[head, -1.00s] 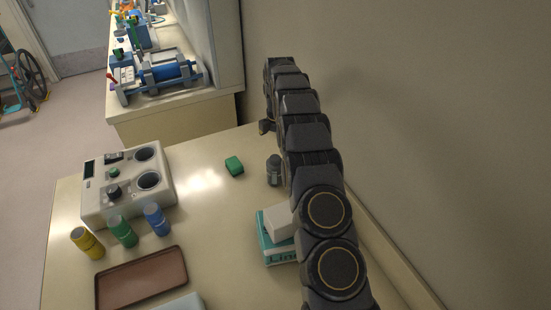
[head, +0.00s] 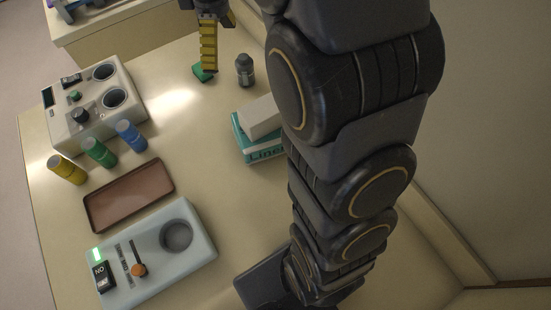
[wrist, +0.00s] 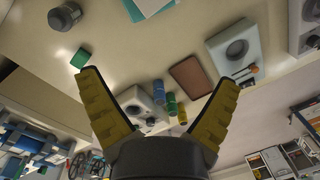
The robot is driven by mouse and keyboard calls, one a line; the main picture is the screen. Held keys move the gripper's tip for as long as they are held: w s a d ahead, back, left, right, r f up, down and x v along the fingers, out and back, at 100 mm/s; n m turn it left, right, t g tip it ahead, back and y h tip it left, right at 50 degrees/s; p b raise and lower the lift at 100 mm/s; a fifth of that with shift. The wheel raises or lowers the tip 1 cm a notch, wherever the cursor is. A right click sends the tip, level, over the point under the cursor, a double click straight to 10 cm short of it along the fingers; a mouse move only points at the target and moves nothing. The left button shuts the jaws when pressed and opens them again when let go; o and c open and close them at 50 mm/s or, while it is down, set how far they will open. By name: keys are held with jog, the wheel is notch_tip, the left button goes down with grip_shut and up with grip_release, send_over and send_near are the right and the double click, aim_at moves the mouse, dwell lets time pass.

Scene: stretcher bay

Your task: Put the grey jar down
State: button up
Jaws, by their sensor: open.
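The grey jar (head: 245,71) is dark grey with a narrower cap and stands upright on the table (head: 195,140). It also shows at the upper left of the wrist view (wrist: 65,17). My gripper (wrist: 160,80) is open, with its yellow-padded fingers spread wide and nothing held between them. In the head view my gripper (head: 214,50) hangs at the top, to the left of the jar and apart from it. One finger partly covers a small green block (head: 200,75).
A white-and-teal box stack (head: 258,130) stands nearer than the jar, beside my arm. A device with two round wells (head: 75,118), yellow, green and blue cylinders (head: 98,152), a brown tray (head: 130,196) and a pale control box (head: 165,265) occupy the left and front. The middle is clear.

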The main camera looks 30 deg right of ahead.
jog(key=s+a+m, duration=0.2)
jog(key=s+m, duration=0.3)
jog(key=s, duration=0.7)
jog(key=s+a+m, duration=0.3)
jog(key=s+m, duration=0.2)
jog(key=s, duration=0.7)
jog(key=shift+s+g, duration=0.2)
jog(key=shift+g, duration=0.1)
